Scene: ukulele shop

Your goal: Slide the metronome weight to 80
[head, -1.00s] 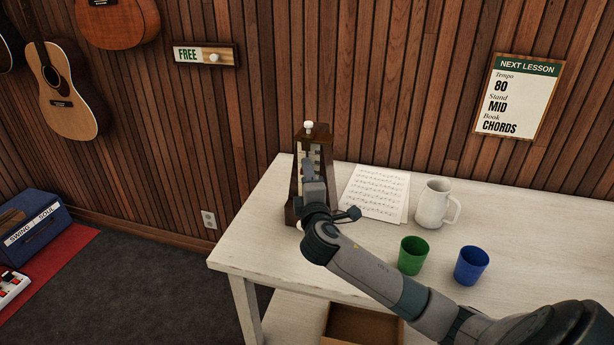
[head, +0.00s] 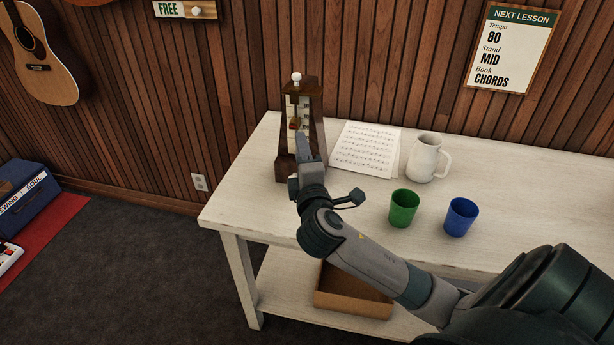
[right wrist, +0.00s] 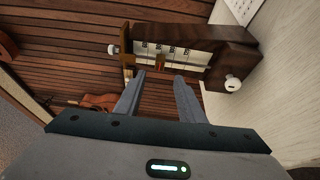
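The metronome (head: 315,132) is a dark wooden tapered box with a pale scale and a white knob on top. It stands upright at the back left of the white table. My right gripper (head: 300,138) is in front of the scale, just below the weight. In the right wrist view the metronome (right wrist: 190,32) lies sideways beyond my fingers (right wrist: 160,76), which are apart with nothing between them. My left gripper is out of view.
A lesson card (head: 508,50) on the wall reads Tempo 80. Sheet music (head: 366,150), a white mug (head: 424,160), a green cup (head: 403,208) and a blue cup (head: 460,217) stand right of the metronome. An open box (head: 352,300) sits on the lower shelf.

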